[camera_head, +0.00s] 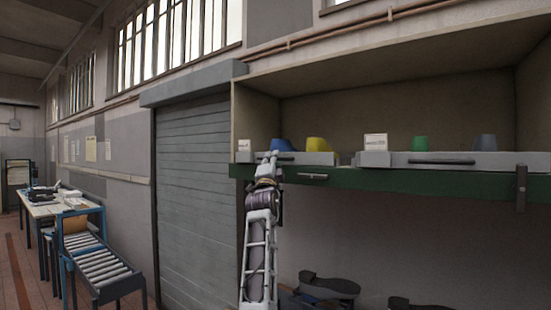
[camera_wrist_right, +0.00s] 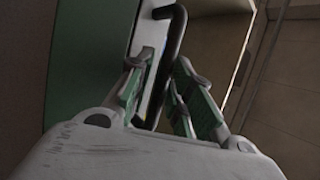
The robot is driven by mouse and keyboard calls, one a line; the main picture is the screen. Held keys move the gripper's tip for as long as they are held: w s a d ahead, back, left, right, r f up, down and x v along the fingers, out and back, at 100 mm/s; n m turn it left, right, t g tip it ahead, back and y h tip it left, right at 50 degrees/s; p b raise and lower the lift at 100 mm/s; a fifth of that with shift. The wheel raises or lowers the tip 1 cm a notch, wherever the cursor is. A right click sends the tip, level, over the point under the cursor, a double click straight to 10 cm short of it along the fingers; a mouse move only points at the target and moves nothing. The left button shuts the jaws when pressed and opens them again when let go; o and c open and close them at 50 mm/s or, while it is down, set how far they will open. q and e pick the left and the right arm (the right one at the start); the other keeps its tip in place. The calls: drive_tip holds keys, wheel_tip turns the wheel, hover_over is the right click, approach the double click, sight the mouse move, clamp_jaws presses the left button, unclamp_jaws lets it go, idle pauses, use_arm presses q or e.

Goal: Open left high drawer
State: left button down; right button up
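The left high drawer (camera_head: 315,159) is a shallow grey drawer on the green-edged shelf in the head view; it looks shut. My right gripper (camera_head: 268,162) is in front of its left part and hides its handle there. In the right wrist view a dark bar handle (camera_wrist_right: 176,38) on a pale drawer front runs between the green-padded fingers of my right gripper (camera_wrist_right: 160,72). The fingers are apart, one on each side of the bar, with a gap on the left side. My left gripper is in neither view.
A right drawer (camera_head: 420,163) with a dark handle sits beside it. Blue (camera_head: 283,145), yellow (camera_head: 319,145) and green (camera_head: 420,143) shoe lasts show above the drawers. Dark shoe-like shapes (camera_head: 330,285) lie lower down.

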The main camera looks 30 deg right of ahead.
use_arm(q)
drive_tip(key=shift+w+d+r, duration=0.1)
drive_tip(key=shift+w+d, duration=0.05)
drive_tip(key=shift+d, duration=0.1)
use_arm(e)
drive_tip(key=shift+w+d+r, duration=0.15)
drive_tip(key=shift+w+r, duration=0.05)
drive_tip(key=shift+s, duration=0.1)
clamp_jaws()
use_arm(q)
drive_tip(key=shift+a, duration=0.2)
